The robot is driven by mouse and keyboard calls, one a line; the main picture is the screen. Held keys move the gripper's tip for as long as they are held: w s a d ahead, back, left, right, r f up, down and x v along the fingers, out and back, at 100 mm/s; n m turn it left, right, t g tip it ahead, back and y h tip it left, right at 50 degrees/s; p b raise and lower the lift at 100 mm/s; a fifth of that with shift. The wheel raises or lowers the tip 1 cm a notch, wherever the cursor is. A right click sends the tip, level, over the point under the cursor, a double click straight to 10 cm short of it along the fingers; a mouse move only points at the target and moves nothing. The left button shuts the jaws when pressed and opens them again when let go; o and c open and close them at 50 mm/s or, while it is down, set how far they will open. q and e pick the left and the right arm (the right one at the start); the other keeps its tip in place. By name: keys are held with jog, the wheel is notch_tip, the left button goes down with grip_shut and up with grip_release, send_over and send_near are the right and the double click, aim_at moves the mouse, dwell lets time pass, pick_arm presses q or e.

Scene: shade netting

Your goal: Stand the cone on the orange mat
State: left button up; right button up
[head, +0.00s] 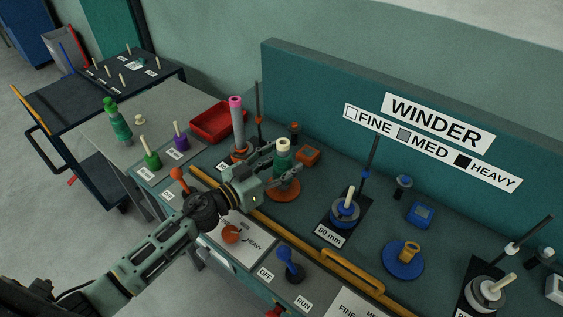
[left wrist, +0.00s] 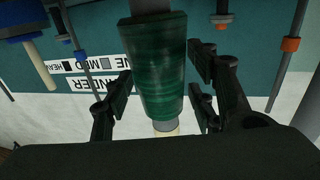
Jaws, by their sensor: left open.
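The green cone (head: 284,156) is upright over the round orange mat (head: 287,194) and appears to stand on it; its lower end is partly hidden by my gripper. My left gripper (head: 286,160) is open around the cone, one finger on each side. In the left wrist view the green cone (left wrist: 160,70) hangs upside down in the picture between the two dark fingers, with gaps visible beside it. The mat does not show in that view. My right gripper is not in view.
A pink-topped spindle (head: 238,125) and a red tray (head: 218,122) stand left of the cone. A blue spool (head: 345,212) on a black plate is further right. A yellow rail (head: 290,240) runs along the front.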

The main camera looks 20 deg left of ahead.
pick_arm(q)
jog(key=shift+b+v, duration=0.85)
jog(key=shift+v, duration=5.2)
jog(key=shift+s+d+r, duration=0.1)
